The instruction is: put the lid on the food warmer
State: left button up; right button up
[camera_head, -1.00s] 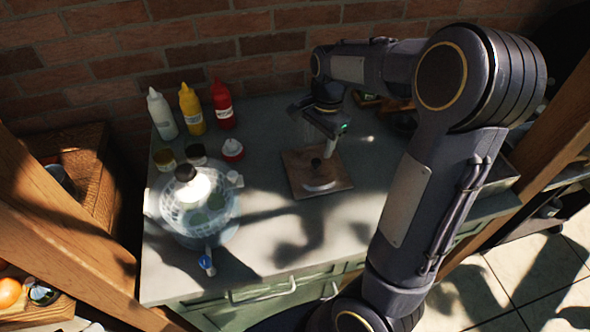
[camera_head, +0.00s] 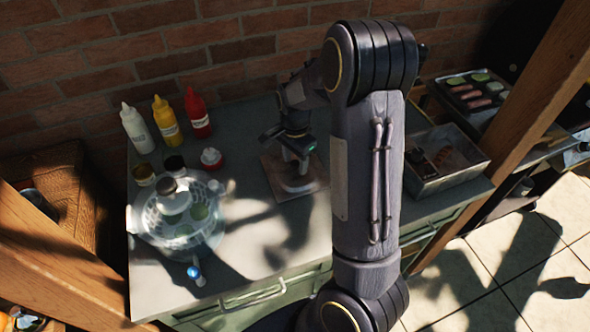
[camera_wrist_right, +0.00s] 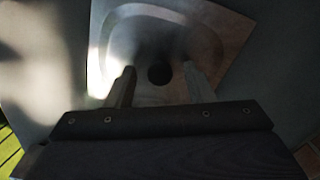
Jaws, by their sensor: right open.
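In the right wrist view the lid (camera_wrist_right: 135,50) is metallic with rounded corners and a dark round knob (camera_wrist_right: 159,76). My right gripper (camera_head: 296,165) is above the lid and open. In the wrist view its fingers (camera_wrist_right: 159,72) stand one on each side of the knob, with gaps. The food warmer seems to be the open metal box (camera_head: 433,186) at the right of the table, with food inside. My right arm partly hides the table between them. My left gripper is out of view.
A clear bowl with a dark-knobbed cover (camera_head: 150,222) stands at the left front. White (camera_head: 136,130), yellow (camera_head: 166,124) and red (camera_head: 197,114) bottles and small jars stand behind it.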

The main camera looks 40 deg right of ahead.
aim_at(295, 163)
jog(key=shift+c, duration=0.3)
grip_shut()
jog(key=shift+w+r, duration=0.1)
jog(key=shift+r, duration=0.4)
notch_tip(295, 163, up, 3)
jog(key=shift+f+b, duration=0.2)
jog(key=shift+b, duration=0.3)
jog(key=s+a+r+b, duration=0.1)
jog(key=s+a+r, duration=0.5)
jog(key=s+r, duration=0.3)
jog(key=s, duration=0.3)
jog(key=shift+s+r, duration=0.25)
jog(key=shift+s, duration=0.15)
